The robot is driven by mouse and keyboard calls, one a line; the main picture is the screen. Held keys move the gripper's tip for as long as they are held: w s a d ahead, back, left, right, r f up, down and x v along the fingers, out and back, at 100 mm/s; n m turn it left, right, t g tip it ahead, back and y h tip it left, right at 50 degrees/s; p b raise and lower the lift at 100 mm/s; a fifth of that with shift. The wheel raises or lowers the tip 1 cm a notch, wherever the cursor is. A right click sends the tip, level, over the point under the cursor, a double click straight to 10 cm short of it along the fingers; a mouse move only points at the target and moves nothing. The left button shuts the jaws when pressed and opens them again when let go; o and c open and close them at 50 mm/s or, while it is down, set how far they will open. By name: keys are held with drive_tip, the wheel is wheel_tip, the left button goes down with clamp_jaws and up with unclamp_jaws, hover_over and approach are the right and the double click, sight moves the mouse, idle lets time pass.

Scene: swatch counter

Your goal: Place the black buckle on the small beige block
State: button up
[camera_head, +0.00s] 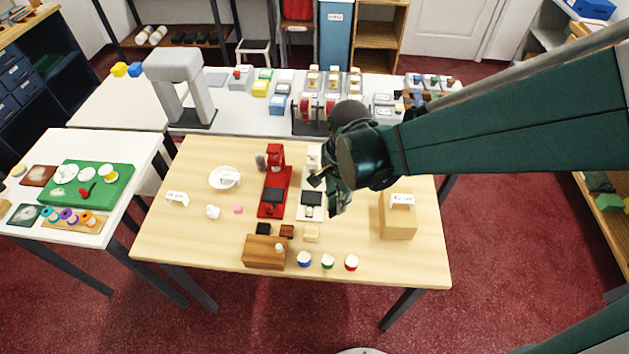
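The small beige block (311,234) sits on the wooden table, right of a small brown block (287,231) and a small black block (263,228). My gripper (327,196) is over the middle of the table, beside and partly in front of a white stand (309,213) with a black pad, behind the beige block. Its dark fingers are small and partly merge with the arm, so I cannot tell whether they are open or hold anything. I cannot make out the black buckle clearly in this view.
A red press (274,184) stands left of the white stand. A wooden box (265,252) and several coloured-banded jars (327,262) line the front edge. A larger wooden block (398,221) stands at right. A white plate (224,177) lies at left.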

drive_tip(key=n, duration=0.2)
hover_over(313, 230)
drive_tip(key=shift+r+p, duration=0.15)
drive_tip(key=shift+p, duration=0.15)
drive_tip(key=shift+m, duration=0.3)
drive_tip(key=shift+f+b, duration=0.5)
drive_tip(key=shift+f, duration=2.45)
drive_tip(key=shift+f+b, duration=0.4)
drive_tip(key=shift+f, duration=1.7)
drive_tip(key=shift+f, duration=0.1)
drive_tip(key=shift+o, duration=0.9)
drive_tip(key=o, duration=0.5)
drive_tip(key=shift+c, duration=0.2)
